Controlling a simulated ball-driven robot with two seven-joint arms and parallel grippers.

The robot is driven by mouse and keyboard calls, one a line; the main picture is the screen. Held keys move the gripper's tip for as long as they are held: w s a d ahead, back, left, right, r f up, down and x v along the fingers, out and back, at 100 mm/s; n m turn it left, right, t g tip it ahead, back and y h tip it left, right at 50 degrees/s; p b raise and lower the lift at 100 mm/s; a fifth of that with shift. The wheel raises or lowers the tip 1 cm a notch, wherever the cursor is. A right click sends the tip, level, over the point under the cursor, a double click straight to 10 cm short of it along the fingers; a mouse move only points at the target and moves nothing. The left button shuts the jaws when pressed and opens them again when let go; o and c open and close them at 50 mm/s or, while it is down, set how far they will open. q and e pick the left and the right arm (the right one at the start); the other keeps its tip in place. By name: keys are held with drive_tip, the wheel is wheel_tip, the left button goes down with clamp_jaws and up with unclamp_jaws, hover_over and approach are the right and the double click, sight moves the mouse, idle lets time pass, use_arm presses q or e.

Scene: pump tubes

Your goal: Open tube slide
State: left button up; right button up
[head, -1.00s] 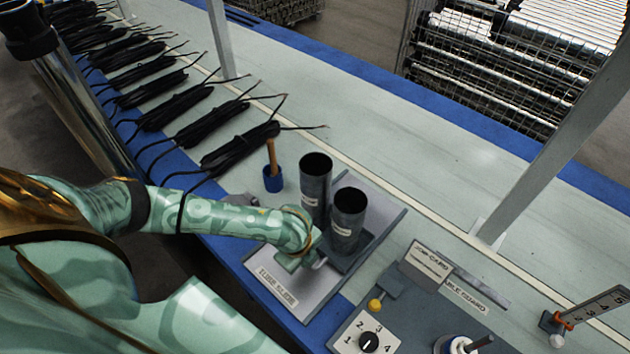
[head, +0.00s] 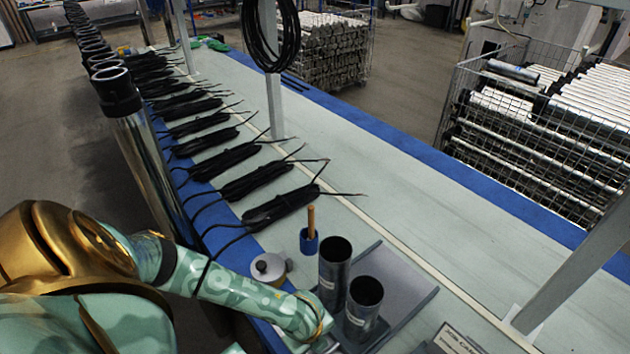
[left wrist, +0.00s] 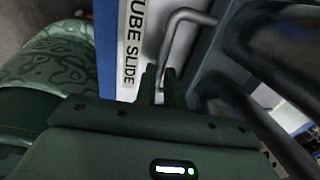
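The tube slide is a grey tray (head: 415,295) on the bench at the lower right of the head view. Two dark upright tubes, a rear one (head: 335,280) and a front one (head: 362,312), stand towards its front, with bare tray behind them. In the left wrist view a bent grey metal handle (left wrist: 184,20) runs down between the fingers of my left gripper (left wrist: 161,85), which looks shut on it. The white "TUBE SLIDE" label (left wrist: 130,45) lies beside it. In the head view my left gripper (head: 322,342) is partly cut off. My right gripper is not seen.
Several black cable bundles (head: 285,207) line the bench. A card (head: 462,340) and an upright post (head: 575,260) are at right.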

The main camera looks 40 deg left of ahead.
use_arm(q)
drive_tip(key=o, duration=0.4)
drive_tip(key=shift+o, duration=0.2)
drive_tip(key=s+r+p, duration=0.3)
drive_tip(key=r+p, duration=0.4)
drive_tip(key=r, duration=0.9)
drive_tip(key=shift+a, duration=0.15)
